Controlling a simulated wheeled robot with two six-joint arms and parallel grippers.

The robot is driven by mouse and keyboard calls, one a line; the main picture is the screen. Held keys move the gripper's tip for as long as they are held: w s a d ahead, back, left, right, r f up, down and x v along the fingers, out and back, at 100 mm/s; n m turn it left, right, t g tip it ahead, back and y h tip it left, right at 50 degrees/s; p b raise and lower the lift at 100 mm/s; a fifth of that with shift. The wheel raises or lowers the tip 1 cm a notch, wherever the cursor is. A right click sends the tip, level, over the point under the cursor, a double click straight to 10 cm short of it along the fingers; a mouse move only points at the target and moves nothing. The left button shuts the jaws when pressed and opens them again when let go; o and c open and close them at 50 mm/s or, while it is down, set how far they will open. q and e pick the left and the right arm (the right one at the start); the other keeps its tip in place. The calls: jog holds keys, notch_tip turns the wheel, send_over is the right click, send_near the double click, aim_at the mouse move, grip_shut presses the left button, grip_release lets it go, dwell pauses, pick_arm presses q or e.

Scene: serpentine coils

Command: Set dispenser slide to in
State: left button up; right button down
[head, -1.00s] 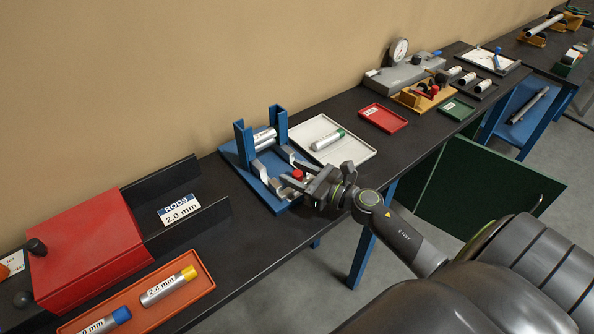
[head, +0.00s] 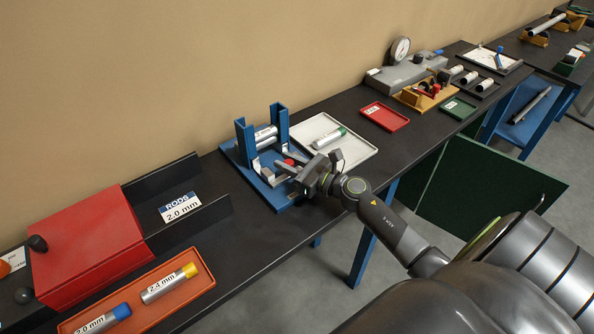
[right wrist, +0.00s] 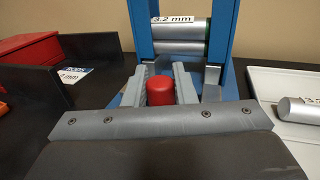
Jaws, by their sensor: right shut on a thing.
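The blue dispenser (head: 243,140) stands on the black bench, with silver rods stacked between its two uprights. The upper rod (right wrist: 180,29) reads 3.2 mm in the right wrist view. The slide's red knob (right wrist: 160,92) sits between the grey fingers of my right gripper (right wrist: 158,90), which is shut on it. In the head view the knob (head: 289,162) is mostly hidden by the right gripper (head: 291,165), which reaches in from the front right. The slide body is largely hidden. My left gripper is in neither current view.
A white tray (head: 362,151) with a green-capped rod (head: 328,138) lies just right of the dispenser. To its left are a black-railed red box (head: 85,240) and an orange tray (head: 205,275) with rods. A red tray (head: 385,117) is farther right.

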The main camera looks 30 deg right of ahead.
jog(key=w, duration=0.5)
jog(key=shift+a+b, duration=0.15)
jog(key=shift+b, duration=0.25)
jog(key=shift+s+r, duration=0.1)
jog(key=shift+r, duration=0.05)
jog(key=c, duration=1.6)
grip_release()
jog(key=shift+c, duration=0.2)
jog(key=o, duration=0.5)
jog(key=shift+w, duration=0.25)
jog(key=shift+c, duration=0.2)
jog(key=shift+s+f, duration=0.15)
jog(key=shift+f, duration=0.05)
